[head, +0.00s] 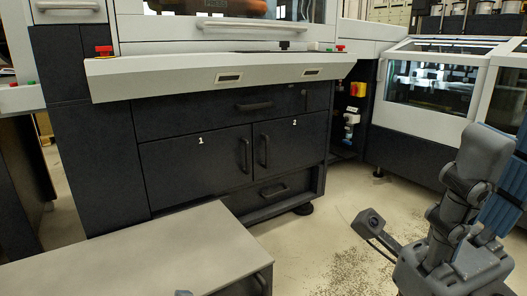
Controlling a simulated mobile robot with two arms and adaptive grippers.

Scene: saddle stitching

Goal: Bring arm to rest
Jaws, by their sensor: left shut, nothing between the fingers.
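Only a small grey tip of my left gripper (183,293) shows at the bottom edge of the head view, in front of the low grey-topped cabinet (190,243). The gripper is shut and empty; the rest of it is below the frame. My right arm stands folded at the lower right, with grey links and joints. No fingers of my right gripper can be made out in this view.
A dark machine with two cabinet doors (195,165) and a light ledge (215,72) stands ahead. A glass-covered machine (433,85) is at the right. Open floor (320,235) lies between the low cabinet and my right arm.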

